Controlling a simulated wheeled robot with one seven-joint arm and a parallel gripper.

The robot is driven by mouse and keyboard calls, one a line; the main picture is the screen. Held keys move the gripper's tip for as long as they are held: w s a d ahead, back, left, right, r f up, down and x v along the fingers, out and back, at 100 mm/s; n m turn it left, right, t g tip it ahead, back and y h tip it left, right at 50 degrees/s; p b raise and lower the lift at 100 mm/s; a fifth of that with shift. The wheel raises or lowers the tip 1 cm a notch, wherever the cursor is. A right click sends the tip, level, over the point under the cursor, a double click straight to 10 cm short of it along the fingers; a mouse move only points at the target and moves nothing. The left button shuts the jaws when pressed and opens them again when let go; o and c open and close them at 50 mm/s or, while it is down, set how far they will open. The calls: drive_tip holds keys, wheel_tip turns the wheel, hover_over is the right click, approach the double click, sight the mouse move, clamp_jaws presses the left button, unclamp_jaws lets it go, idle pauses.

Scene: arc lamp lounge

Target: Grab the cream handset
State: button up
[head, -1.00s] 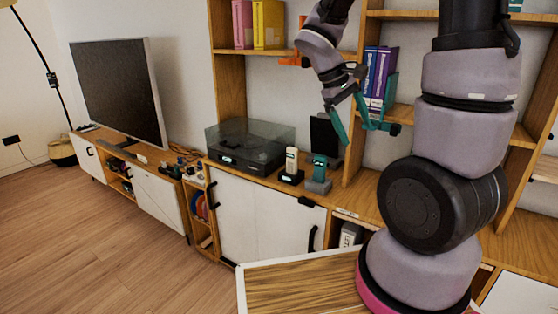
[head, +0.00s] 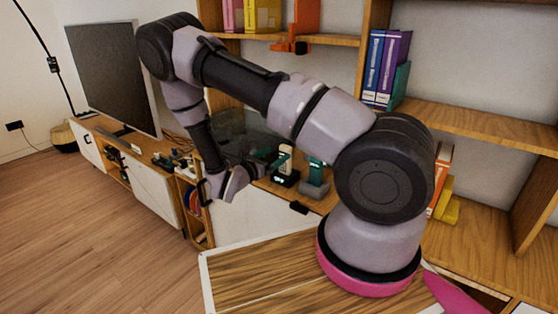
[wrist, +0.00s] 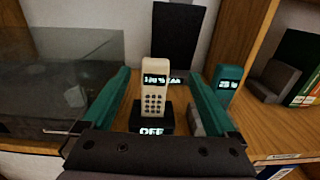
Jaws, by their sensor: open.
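The cream handset (head: 286,160) stands upright in a black dock (head: 284,180) on the wooden cabinet top. My gripper (head: 268,162) is at the cabinet's front side, close to the handset. In the wrist view my gripper (wrist: 159,76) is open, its teal fingers to the left and right of the handset, with gaps on both sides. Whether the fingertips reach past the handset is hard to tell.
A teal handset (wrist: 227,84) stands in a grey dock (head: 314,188) just right of the cream one. A turntable with a clear cover (wrist: 70,85) is to the left. A dark upright panel (wrist: 178,35) stands behind. Shelves with binders (head: 384,65) rise on the right.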

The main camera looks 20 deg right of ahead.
drive_tip(key=shift+w+d+f, duration=0.15)
drive_tip(key=shift+w+f, duration=0.05)
drive_tip(key=shift+w, duration=0.1)
drive_tip(key=x, duration=1)
drive_tip(key=shift+w, duration=0.15)
drive_tip(key=shift+r, duration=0.15)
drive_tip(key=shift+c, duration=0.3)
clamp_jaws()
